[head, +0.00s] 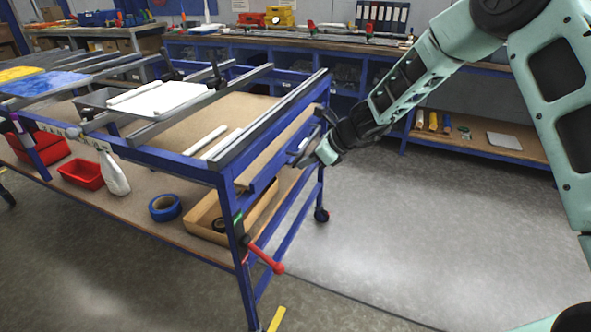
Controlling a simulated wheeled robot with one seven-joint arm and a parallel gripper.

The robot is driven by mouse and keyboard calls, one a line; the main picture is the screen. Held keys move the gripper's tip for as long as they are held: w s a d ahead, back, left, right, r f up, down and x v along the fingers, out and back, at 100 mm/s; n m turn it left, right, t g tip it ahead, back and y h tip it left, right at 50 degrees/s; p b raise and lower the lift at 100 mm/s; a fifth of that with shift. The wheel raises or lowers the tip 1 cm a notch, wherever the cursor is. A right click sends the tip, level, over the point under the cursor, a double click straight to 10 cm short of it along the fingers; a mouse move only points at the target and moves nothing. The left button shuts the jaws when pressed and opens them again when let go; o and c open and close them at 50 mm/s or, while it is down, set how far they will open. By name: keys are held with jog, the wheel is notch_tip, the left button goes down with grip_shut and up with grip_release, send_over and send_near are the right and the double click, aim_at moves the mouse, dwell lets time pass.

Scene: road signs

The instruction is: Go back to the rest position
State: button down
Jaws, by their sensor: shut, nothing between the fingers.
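My gripper (316,154) is at the end of my pale green arm, which reaches in from the right of the head view. It hangs beside the right end of the blue-framed work table (232,178), close to the end rail. From this view I cannot tell whether it touches the rail. The gripper looks small and dark-tipped, and it is shut with nothing visible in it.
A white panel (165,98) lies on the table's rails. A lower shelf holds a red bin (82,174), a spray bottle (113,174), blue tape (165,207) and a cardboard tray (203,222). A red-handled clamp (266,258) sticks out at the near leg. Floor (400,235) at right is clear.

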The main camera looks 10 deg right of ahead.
jog(key=s+a+r+n+g+p, duration=0.1)
jog(key=s+a+r+n+g, duration=0.15)
jog(key=s+r+n, duration=0.4)
jog(key=s+a+r+n+g+h+p, duration=0.1)
jog(key=s+a+n, duration=0.25)
jog(key=s, duration=0.55)
jog(key=s+a+r+n+g+p, duration=0.1)
jog(key=s+a+r+n, duration=0.1)
jog(key=s+r+n, duration=0.35)
jog(key=s+d+r+n+h, duration=0.1)
jog(key=s+d+n+h, duration=0.2)
jog(key=s+n, duration=0.5)
jog(key=s+d+n+h+p, duration=0.1)
jog(key=s+d+n+h, duration=0.1)
jog(key=s+n, duration=0.7)
jog(key=s+d, duration=0.1)
jog(key=s, duration=0.3)
jog(key=shift+d+r+h+p, duration=0.25)
jog(key=shift+r+h+p, duration=0.05)
jog(key=shift+r+h, duration=0.1)
jog(key=shift+g, duration=0.25)
